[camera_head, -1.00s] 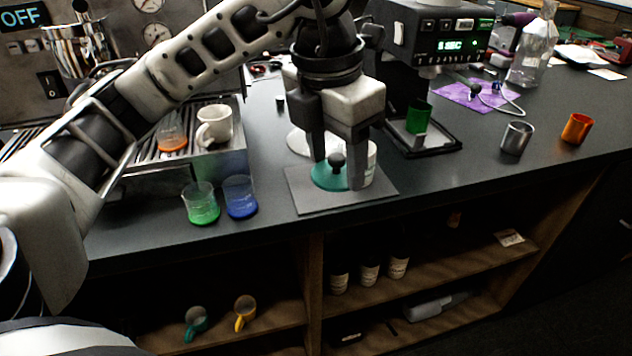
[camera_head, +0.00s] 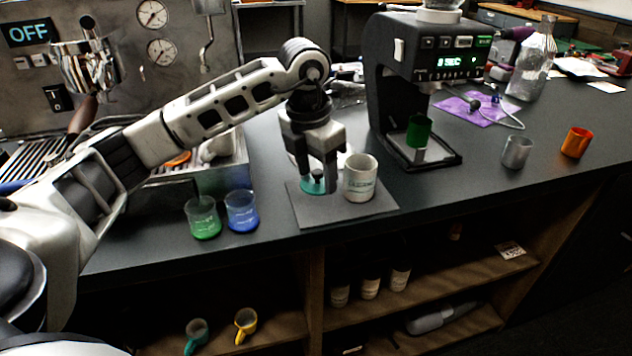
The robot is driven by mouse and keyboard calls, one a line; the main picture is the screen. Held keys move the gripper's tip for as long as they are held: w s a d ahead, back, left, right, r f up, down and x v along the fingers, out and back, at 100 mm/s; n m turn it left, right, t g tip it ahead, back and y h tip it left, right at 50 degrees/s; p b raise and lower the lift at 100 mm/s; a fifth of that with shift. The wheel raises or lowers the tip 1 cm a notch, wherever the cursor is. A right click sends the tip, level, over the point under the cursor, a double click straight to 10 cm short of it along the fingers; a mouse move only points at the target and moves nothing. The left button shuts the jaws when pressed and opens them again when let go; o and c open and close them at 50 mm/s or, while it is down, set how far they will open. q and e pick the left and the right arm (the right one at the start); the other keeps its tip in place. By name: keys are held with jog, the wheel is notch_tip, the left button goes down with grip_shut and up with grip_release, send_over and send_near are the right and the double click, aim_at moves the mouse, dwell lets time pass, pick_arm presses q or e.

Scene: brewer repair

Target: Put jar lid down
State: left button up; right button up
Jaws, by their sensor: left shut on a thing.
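The jar lid (camera_head: 313,187) is a teal disc with a dark knob, low over the grey mat (camera_head: 340,211) on the counter. My left gripper (camera_head: 318,188) points down over it, shut on its knob. I cannot tell whether the lid touches the mat. A white jar (camera_head: 360,178) with a label stands upright on the mat, just right of the lid. A pale round thing behind the gripper is mostly hidden. My right gripper is not in view.
Green (camera_head: 203,217) and blue (camera_head: 241,211) beakers stand left of the mat. A black grinder (camera_head: 415,85) with a green cup stands behind right. Silver (camera_head: 516,151) and orange (camera_head: 576,142) cups stand farther right. The counter between the mat and these cups is clear.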

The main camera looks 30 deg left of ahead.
aim_at(315, 178)
pick_arm(q)
jog(key=shift+w+a+f+p, duration=0.1)
jog(key=shift+f+p, duration=0.25)
jog(key=shift+f, duration=1.3)
jog(key=shift+f, duration=0.15)
jog(key=o, duration=1)
jog(key=shift+c, duration=0.2)
